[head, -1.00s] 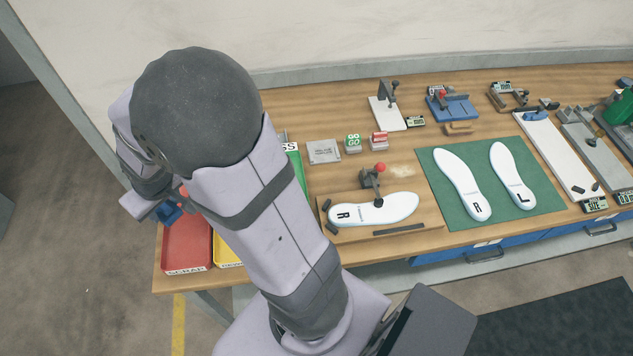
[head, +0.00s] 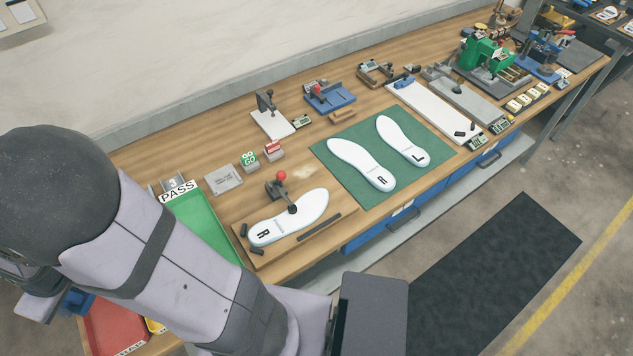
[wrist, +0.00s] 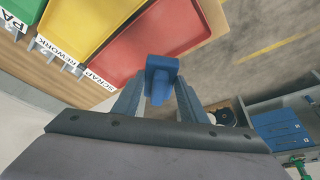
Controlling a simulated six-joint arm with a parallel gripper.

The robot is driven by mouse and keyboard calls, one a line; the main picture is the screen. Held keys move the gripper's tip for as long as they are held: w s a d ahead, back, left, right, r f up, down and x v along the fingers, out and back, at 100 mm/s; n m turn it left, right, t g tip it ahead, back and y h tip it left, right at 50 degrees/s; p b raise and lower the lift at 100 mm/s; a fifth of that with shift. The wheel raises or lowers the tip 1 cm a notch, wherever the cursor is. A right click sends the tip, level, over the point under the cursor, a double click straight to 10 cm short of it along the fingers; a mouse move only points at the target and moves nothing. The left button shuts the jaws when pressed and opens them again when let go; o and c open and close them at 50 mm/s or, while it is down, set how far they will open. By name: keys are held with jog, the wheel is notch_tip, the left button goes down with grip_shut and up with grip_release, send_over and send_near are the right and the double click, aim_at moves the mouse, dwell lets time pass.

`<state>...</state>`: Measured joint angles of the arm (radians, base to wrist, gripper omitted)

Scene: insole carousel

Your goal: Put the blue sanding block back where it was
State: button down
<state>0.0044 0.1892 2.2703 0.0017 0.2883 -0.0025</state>
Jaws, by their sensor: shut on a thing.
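The blue sanding block (wrist: 162,72) is between the two fingers of my gripper (wrist: 158,92) in the wrist view. My gripper is shut on it, and the block hangs over the red SCRAP tray side. In the head view a bit of the blue block (head: 80,303) shows at the lower left, beside my arm, near the red tray. My gripper's fingertips are mostly hidden there by my arm.
The red SCRAP tray (head: 112,325), yellow REWORK tray (wrist: 85,22) and green PASS tray (head: 205,222) line the bench's left end. A clamp fixture holds an R insole (head: 288,217). A green mat (head: 350,145) bears two insoles. Gauges and a green press (head: 487,62) stand farther right.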

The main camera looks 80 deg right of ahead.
jog(key=w+d+r+m+h+b, duration=0.1)
jog(key=w+d+m, duration=0.2)
jog(key=d, duration=1.2)
jog(key=w+d+r+m+h+b, duration=0.1)
jog(key=w+d+m, duration=0.25)
jog(key=d, duration=1.15)
jog(key=s+d+m+g+h, duration=0.15)
jog(key=s+d, duration=0.25)
jog(key=d, duration=0.8)
jog(key=s+d+m+g+b, duration=0.1)
jog(key=s+d+m, duration=0.2)
jog(key=s+d, duration=1)
jog(key=s+d+m+g+b, duration=0.1)
jog(key=s+d+m, duration=0.2)
jog(key=s+d, duration=1.05)
jog(key=s+f+m+g+h, duration=0.1)
jog(key=s+f+m, duration=0.25)
jog(key=s, duration=0.75)
notch_tip(320, 180, down, 6)
jog(key=shift+w, duration=0.3)
